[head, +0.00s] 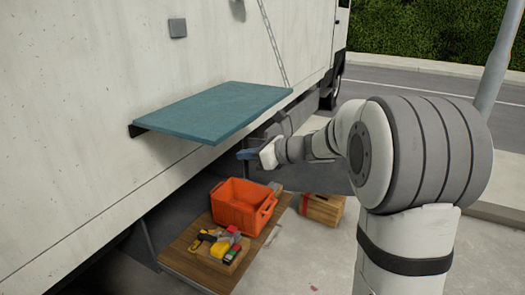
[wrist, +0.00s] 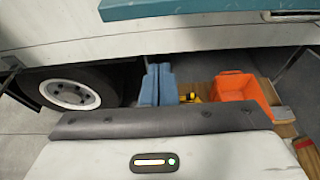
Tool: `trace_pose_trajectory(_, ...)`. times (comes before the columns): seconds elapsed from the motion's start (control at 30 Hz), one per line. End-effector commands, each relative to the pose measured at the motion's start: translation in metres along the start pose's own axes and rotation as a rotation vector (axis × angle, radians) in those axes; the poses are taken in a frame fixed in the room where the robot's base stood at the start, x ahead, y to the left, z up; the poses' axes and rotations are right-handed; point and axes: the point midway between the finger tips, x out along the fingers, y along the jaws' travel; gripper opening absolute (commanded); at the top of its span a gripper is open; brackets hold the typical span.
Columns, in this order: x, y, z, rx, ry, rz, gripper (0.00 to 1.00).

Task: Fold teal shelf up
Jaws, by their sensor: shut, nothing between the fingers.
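The teal shelf (head: 212,110) juts out flat from the white truck's side, with a dark bracket (head: 138,130) under its left end. Its edge also crosses the top of the wrist view (wrist: 190,9). My gripper (head: 242,155) is below the level of the shelf, near its outer edge, and appears apart from it. Its blue fingers (wrist: 158,84) are together with nothing between them in the wrist view. The shelf's underside and hinge are mostly hidden.
An orange crate (head: 243,203) and a small tray of tools (head: 222,249) stand on a wooden step (head: 190,262) below the shelf. A wooden box (head: 322,208) is on the ground to the right. A chain (head: 273,42) hangs on the truck wall. A wheel (wrist: 72,94) shows in the wrist view.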

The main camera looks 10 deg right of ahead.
Motion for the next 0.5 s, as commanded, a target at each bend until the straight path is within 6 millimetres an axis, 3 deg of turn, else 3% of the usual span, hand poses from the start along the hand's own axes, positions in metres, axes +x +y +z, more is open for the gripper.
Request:
trace_pose_trajectory(0.2,0.048,0.001,0.0,0.0,0.001,0.003,0.0)
trace_pose_trajectory(0.3,0.036,-0.001,0.021,-0.004,-0.002,-0.003,0.0)
trace_pose_trajectory(0.5,0.03,-0.001,0.036,-0.003,-0.001,-0.002,0.0)
